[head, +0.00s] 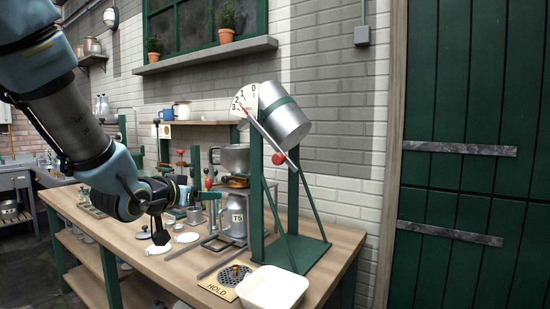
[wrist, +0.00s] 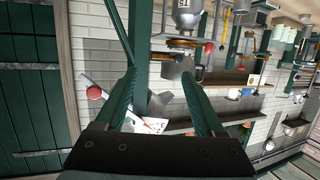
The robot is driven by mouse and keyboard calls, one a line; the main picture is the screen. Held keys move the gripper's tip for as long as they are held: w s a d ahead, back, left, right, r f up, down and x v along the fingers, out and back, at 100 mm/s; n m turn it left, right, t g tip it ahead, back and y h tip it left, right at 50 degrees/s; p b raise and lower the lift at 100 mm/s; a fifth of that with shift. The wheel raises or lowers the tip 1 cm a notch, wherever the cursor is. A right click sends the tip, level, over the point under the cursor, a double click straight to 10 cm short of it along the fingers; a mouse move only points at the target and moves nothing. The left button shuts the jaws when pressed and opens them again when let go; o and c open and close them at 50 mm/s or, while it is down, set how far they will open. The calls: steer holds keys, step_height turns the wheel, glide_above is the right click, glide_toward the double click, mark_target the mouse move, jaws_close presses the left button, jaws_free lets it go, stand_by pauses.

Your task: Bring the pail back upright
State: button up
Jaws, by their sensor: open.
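The silver pail (head: 285,118) hangs in a green stand (head: 292,215) and is tilted well over on its side. A pale lever (head: 262,130) slopes down to the right beside it, with a red knob (head: 278,158) near its lower part. A white dial (head: 244,99) marked 0 to 3 sits at the pail's left. My gripper (head: 187,195) is left of the stand, lower than the pail and apart from it. In the wrist view its fingers (wrist: 158,85) are spread with nothing held. The red knob (wrist: 95,92) and dial (wrist: 155,125) show there; the pail is not clear.
A white basin (head: 272,290) and a drain plate marked HOLD (head: 228,283) are at the bench's front. A green door (head: 470,180) is at right.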

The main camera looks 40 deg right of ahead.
mark_target(277, 161)
steer(key=s+d+r+m+g+h, duration=0.3)
steer(key=s+d+r+h, duration=0.2)
steer(key=s+d+r, duration=0.3)
steer(key=p+x, duration=0.1)
steer(key=x, duration=0.2)
steer(key=f+p+x, duration=0.1)
steer(key=x, duration=0.3)
steer(key=p+x, duration=0.2)
steer(key=x, duration=0.1)
steer(key=shift+d+f, duration=0.25)
steer(key=shift+d, duration=0.15)
jaws_close()
stand_by(0.4)
